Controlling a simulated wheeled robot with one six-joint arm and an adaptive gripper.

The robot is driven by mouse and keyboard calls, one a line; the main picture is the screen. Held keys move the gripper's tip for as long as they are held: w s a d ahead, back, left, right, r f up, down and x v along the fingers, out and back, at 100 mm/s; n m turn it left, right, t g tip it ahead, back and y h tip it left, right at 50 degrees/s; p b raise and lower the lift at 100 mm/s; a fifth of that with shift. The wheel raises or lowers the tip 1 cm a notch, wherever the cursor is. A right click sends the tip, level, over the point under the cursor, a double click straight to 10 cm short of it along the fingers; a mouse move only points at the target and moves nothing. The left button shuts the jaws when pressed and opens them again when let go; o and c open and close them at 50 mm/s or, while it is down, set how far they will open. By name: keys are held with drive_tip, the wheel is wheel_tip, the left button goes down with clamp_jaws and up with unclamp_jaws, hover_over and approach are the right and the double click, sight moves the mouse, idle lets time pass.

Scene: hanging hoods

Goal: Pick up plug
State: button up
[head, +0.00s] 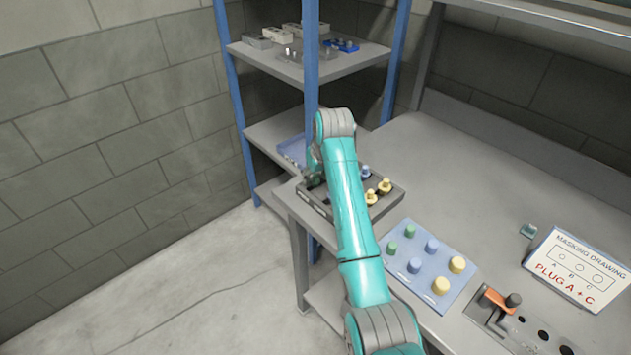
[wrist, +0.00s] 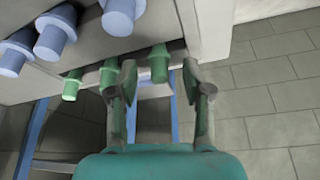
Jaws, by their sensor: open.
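In the wrist view my gripper (wrist: 165,76) is open. A green plug (wrist: 159,62) shows between its two fingers, near the tips; I cannot tell whether either finger touches it. Two more green plugs, one beside the left finger (wrist: 108,76) and one farther left (wrist: 71,86), stand in the same row. Larger blue plugs (wrist: 56,33) form the row beside them. In the head view my gripper (head: 314,184) is at the left end of a dark tray (head: 325,212), partly hidden by my arm. Yellow plugs (head: 384,186) and a blue plug (head: 364,171) show there; green ones are hidden.
A light-blue board (head: 411,286) with green, blue and yellow plugs lies on the grey table. Right of it are a holed metal part (head: 528,328) with an orange piece and a sign (head: 575,268) reading "PLUG A + C". A blue-posted shelf (head: 311,60) stands behind my arm.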

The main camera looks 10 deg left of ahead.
drive_tip(key=shift+w+a+f, duration=0.15)
drive_tip(key=shift+w+f, duration=0.05)
drive_tip(key=shift+f, duration=0.45)
drive_tip(key=c, duration=0.8)
drive_tip(key=shift+r, duration=0.15)
